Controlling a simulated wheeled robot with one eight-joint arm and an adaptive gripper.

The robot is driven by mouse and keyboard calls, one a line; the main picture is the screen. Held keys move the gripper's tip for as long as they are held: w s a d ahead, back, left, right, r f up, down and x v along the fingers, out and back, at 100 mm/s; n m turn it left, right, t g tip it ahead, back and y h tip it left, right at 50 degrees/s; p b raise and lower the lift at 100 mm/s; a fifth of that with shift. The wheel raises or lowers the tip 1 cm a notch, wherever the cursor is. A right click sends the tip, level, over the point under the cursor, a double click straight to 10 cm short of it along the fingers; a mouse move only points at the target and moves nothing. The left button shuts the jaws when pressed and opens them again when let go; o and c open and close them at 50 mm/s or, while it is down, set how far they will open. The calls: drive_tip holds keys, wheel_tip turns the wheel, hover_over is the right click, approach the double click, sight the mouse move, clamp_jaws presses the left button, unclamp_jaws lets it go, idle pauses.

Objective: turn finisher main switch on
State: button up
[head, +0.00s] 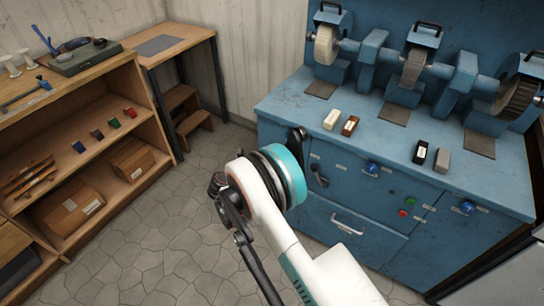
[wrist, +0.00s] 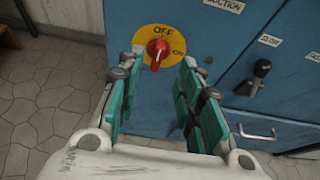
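The blue finisher (head: 345,222) stands at the right in the head view. Its main switch (wrist: 158,53) shows in the wrist view as a red knob on a round yellow plate (wrist: 143,62), on a blue side panel. The plate reads OFF at the top and ON at the right. The knob's grip looks roughly upright, towards OFF. My gripper (wrist: 164,66) is open, its teal-padded fingers either side of the knob in the picture; I see no contact. In the head view my arm hides the switch and most of my gripper.
A black-knobbed lever (wrist: 261,70) and a drawer handle (wrist: 257,132) are right of the switch. Brushes and wheels (head: 412,68) top the finisher, with small blocks (head: 331,119) on its front ledge. A wooden shelf (head: 107,143) stands left; stone floor (head: 130,245) between is clear.

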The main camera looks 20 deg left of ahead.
drive_tip(key=b+x, duration=0.2)
drive_tip(key=x, duration=0.7)
drive_tip(key=shift+w+b, duration=0.25)
drive_tip(key=shift+b, duration=0.1)
drive_tip(key=shift+f, duration=0.1)
clamp_jaws()
